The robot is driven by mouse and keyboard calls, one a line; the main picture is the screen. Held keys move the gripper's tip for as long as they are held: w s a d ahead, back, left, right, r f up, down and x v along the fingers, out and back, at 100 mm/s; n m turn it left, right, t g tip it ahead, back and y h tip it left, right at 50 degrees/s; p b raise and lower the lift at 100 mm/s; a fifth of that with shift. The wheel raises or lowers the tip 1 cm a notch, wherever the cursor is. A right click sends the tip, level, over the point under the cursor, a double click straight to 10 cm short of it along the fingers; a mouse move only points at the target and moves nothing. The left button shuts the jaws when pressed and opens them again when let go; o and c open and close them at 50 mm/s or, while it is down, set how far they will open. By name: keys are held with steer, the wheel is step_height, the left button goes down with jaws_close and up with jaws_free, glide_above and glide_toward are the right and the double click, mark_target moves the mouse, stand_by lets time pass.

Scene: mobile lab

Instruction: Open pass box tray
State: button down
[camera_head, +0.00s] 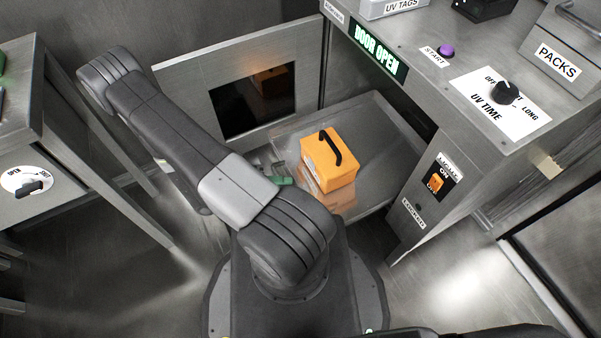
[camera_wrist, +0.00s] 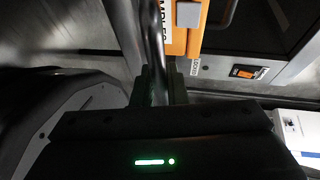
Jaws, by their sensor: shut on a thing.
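The pass box tray (camera_head: 375,125) is a shiny metal sheet, slid out of the box opening in the head view. An orange case (camera_head: 330,160) with a black handle sits on it. The case also shows at the top of the wrist view (camera_wrist: 180,45). The pass box door (camera_head: 190,88), with a dark window, stands swung open at the left. In the wrist view my gripper (camera_wrist: 156,82) is shut on a metal bar, the tray handle (camera_wrist: 152,35), just beside the case. In the head view my arm mostly hides the gripper and handle.
A lit DOOR OPEN sign (camera_head: 379,52), purple START button (camera_head: 446,51) and UV TIME knob (camera_head: 505,92) are on the box. An orange rocker switch (camera_head: 436,183) is on its front. A metal bench with a dial (camera_head: 27,184) stands left. Floor between is clear.

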steer(key=s+a, duration=0.2)
steer(key=a, duration=0.3)
steer(key=shift+a, duration=0.4)
steer(key=shift+s, duration=0.1)
steer(key=c, duration=1.5)
jaws_free()
steer(key=shift+o, duration=0.2)
steer(key=a+r+p, duration=0.2)
steer(key=a, duration=1.1)
steer(key=shift+a+r, duration=0.25)
steer(key=d+f+b, duration=0.2)
steer(key=d, duration=1.1)
steer(key=shift+d+f, duration=0.25)
steer(key=shift+d, duration=0.15)
